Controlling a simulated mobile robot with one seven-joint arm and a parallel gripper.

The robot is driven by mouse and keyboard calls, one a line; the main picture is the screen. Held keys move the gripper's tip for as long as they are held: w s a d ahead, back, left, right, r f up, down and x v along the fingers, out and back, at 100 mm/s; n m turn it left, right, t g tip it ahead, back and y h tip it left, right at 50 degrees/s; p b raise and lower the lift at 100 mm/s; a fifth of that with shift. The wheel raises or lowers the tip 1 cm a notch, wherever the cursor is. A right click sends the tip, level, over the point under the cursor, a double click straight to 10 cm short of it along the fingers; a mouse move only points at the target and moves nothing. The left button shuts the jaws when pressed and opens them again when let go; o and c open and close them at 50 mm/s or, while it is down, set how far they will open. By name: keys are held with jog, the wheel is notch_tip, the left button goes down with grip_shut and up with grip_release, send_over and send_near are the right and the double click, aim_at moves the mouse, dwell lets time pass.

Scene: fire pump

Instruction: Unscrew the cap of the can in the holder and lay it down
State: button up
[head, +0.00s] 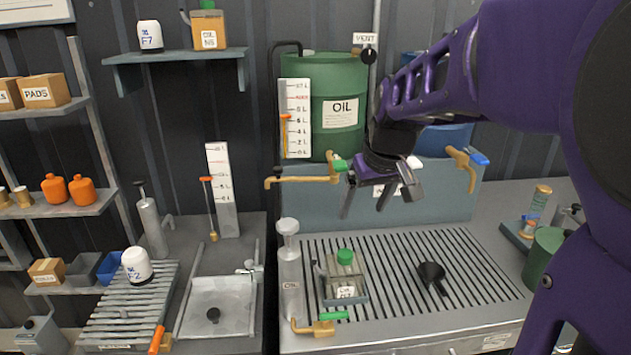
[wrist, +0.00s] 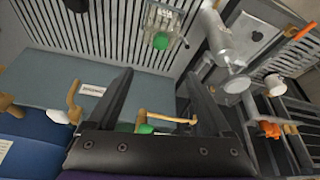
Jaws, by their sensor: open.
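The can (head: 343,275) stands upright in a grey holder (head: 360,295) on the slatted grate, with a green cap (head: 345,257) on top. The same green cap (wrist: 161,41) shows near the top of the wrist view, with the can (wrist: 165,20) partly seen behind it. My gripper (head: 364,211) is open and empty. It is above and behind the can, in front of the blue-grey panel, clear of the cap. In the wrist view its two fingers (wrist: 158,70) are spread apart, with the cap beyond their tips.
A tall grey cylinder (head: 290,275) stands just left of the holder. A brass tap with a green handle (head: 320,327) is at the grate's front edge. A black funnel (head: 432,275) lies to the right. Another brass tap (head: 300,179) juts out near my gripper. Bare grate (head: 480,265) lies right of the funnel.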

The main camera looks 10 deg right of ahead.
aim_at(345, 253)
jog(key=b+x, duration=0.7)
jog(key=x, duration=1)
jog(key=shift+f+b, duration=0.2)
jog(key=shift+b, duration=0.2)
jog(key=shift+s, duration=0.1)
grip_shut()
jog(key=c, duration=0.8)
grip_release()
jog(key=shift+c, duration=0.2)
grip_shut()
jog(key=n+y+b, duration=0.1)
jog(key=n, duration=0.1)
jog(key=shift+d+n, duration=0.1)
jog(key=shift+n, duration=0.3)
jog(key=shift+n+g+y, duration=0.4)
jog(key=shift+n+g, duration=0.1)
jog(key=shift+n, duration=0.4)
